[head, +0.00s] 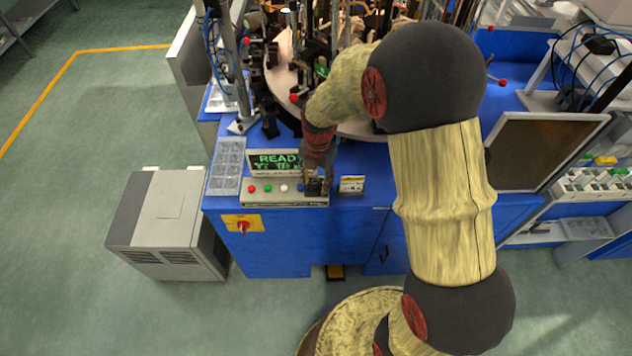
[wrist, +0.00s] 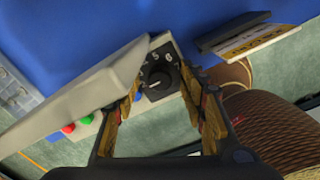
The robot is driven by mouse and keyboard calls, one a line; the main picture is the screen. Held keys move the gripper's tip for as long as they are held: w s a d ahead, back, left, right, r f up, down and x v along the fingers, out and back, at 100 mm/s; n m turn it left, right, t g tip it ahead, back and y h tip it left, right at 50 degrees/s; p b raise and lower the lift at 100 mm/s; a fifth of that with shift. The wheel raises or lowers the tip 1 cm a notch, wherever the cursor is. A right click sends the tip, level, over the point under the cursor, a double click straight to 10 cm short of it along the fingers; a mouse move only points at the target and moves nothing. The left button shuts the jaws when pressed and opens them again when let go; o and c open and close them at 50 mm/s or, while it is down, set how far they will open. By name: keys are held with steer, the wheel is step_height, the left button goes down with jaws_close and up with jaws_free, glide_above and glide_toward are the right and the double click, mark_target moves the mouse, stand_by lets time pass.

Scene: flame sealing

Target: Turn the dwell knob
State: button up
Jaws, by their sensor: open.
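The dwell knob (wrist: 158,79) is a round black knob on a dark numbered dial, seen in the wrist view between my fingers. It sits at the right end of the grey control panel (head: 262,198). My gripper (wrist: 160,105) is open, with one finger on each side of the knob in the picture. I cannot tell whether either finger touches it. In the head view my gripper (head: 315,182) is over the panel's right end and largely covers the knob.
A READY display (head: 275,162) stands behind the panel's red, green, white and blue buttons. A small labelled card (head: 352,184) stands to the right. A red knob on a yellow plate (head: 242,226) is on the blue front. A grey box (head: 165,222) stands on the floor at left.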

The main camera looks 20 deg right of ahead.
steer(key=shift+c, duration=1.4)
steer(key=c, duration=0.7)
jaws_close()
